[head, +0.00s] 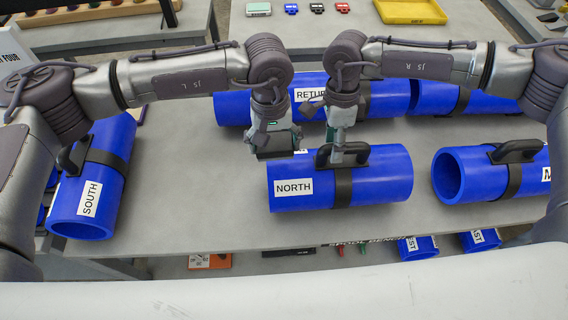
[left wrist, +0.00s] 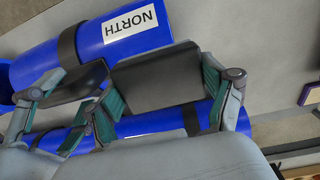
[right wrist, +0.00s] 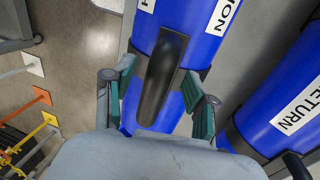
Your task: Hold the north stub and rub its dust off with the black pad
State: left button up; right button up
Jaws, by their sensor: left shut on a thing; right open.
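The north stub (head: 385,180) is a blue cylinder lying on the bench, with a NORTH label, a dark band and a black handle (head: 366,151). My left gripper (head: 275,138) is shut on the black pad (head: 279,150), above the stub's left end. In the left wrist view the pad (left wrist: 160,80) sits between the fingers, beside the NORTH label (left wrist: 130,25); whether it touches the stub I cannot tell. My right gripper (head: 342,150) is open at the handle. In the right wrist view the handle (right wrist: 163,80) lies between its fingers, apart from both. I cannot make out dust.
The RETURN stub (head: 235,108) lies behind the north stub. The south stub (head: 97,190) is at left and another blue stub (head: 465,175) at right. The grey bench (head: 190,190) is clear between the south and north stubs. A yellow tray (head: 410,10) stands farther back.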

notch_tip(320, 180, up, 10)
jog(key=w, duration=0.2)
jog(key=shift+r, duration=0.1)
